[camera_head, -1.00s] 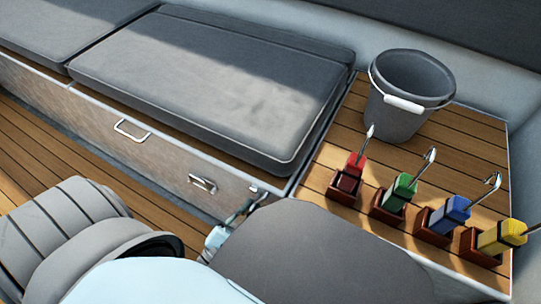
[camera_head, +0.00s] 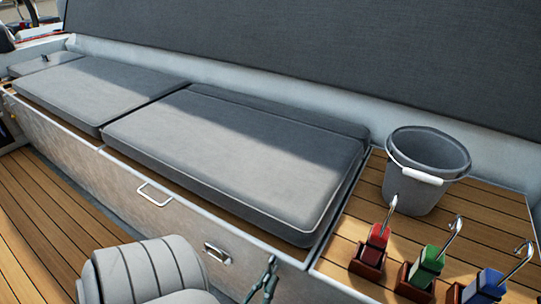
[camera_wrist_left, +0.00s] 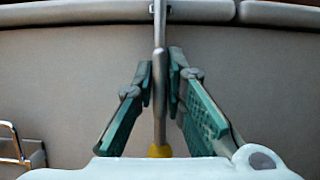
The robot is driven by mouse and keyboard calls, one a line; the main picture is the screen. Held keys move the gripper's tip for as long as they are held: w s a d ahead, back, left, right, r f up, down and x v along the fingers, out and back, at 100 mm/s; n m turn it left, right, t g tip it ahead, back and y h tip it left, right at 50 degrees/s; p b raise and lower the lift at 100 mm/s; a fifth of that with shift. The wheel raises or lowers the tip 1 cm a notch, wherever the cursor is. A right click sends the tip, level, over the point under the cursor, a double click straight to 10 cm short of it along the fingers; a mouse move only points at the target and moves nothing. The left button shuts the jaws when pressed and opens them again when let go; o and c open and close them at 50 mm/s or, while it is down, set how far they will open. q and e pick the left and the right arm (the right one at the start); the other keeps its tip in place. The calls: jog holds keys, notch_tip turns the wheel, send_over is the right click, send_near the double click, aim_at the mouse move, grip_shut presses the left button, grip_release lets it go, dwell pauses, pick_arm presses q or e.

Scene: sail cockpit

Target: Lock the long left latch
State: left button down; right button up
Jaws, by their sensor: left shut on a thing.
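The long latch (camera_wrist_left: 159,40) is a slim metal rod with a yellow end. In the left wrist view it runs upright from the bench's top edge down between my fingers. My left gripper (camera_wrist_left: 161,78) is shut on the rod, with a green-padded finger on each side. In the head view this gripper (camera_head: 264,282) shows small at the lower middle, against the front of the bench; the latch itself is hard to make out there. My right gripper is not in view.
Grey cushions (camera_head: 235,160) cover the bench. A grey bucket (camera_head: 425,170) and hooked tools in wooden holders stand at right. Wooden floor (camera_head: 50,225) is clear at left.

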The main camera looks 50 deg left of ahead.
aim_at(266, 278)
pick_arm(q)
jog(key=c, duration=1.7)
grip_release()
notch_tip(266, 278, up, 10)
